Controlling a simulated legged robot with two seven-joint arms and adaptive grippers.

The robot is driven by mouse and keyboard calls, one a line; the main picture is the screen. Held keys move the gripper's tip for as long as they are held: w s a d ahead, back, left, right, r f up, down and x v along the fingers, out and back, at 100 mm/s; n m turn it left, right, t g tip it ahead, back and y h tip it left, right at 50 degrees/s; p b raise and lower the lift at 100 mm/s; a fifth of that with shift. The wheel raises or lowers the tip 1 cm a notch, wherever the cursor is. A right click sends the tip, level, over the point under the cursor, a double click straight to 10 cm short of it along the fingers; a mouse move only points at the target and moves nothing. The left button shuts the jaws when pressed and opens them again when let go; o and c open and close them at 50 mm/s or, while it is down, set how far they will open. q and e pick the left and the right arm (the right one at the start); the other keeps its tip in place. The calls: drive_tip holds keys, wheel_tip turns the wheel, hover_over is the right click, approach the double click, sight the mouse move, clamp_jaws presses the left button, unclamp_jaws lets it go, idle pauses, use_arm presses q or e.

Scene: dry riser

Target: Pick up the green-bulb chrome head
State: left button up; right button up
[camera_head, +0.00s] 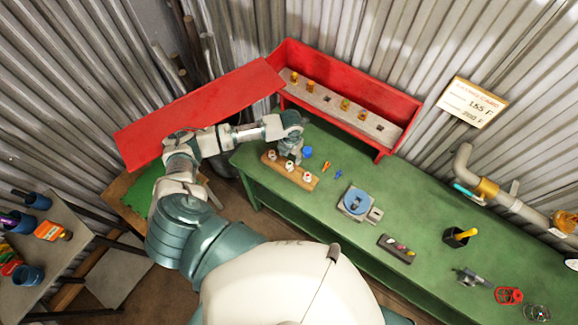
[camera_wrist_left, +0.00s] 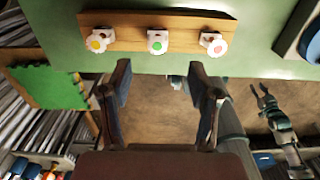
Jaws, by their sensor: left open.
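The green-bulb chrome head (camera_wrist_left: 158,42) is the middle one of three heads on a wooden strip (camera_wrist_left: 185,20) in the left wrist view. A yellow-bulb head (camera_wrist_left: 96,40) is left of it and a red-bulb head (camera_wrist_left: 214,44) right of it. In the head view the strip (camera_head: 298,180) lies on the green bench near its left end; bulb colours are too small to tell. My left gripper (camera_head: 292,152) is above the strip and partly hides it. In the wrist view its open fingers (camera_wrist_left: 162,78) are empty, with the green-bulb head beyond the gap, apart from them.
A red open box (camera_head: 350,100) with small fittings stands behind the strip. A claw-like part (camera_wrist_left: 266,100), perhaps my right gripper, shows in the wrist view.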

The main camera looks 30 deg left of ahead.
sight(289, 164)
use_arm(q)
drive_tip(key=f, duration=0.3)
drive_tip(key=shift+w, duration=0.35)
drive_tip(key=f, duration=0.4)
drive_tip(key=shift+s+a+f+b, duration=0.15)
drive_tip(key=shift+s+f+b, duration=0.15)
drive_tip(key=shift+s+f, duration=0.1)
drive_tip(key=shift+w+f, duration=0.1)
drive_tip(key=shift+f, duration=0.35)
drive_tip(key=shift+a, duration=0.1)
drive_tip(key=shift+r, duration=0.1)
clamp_jaws()
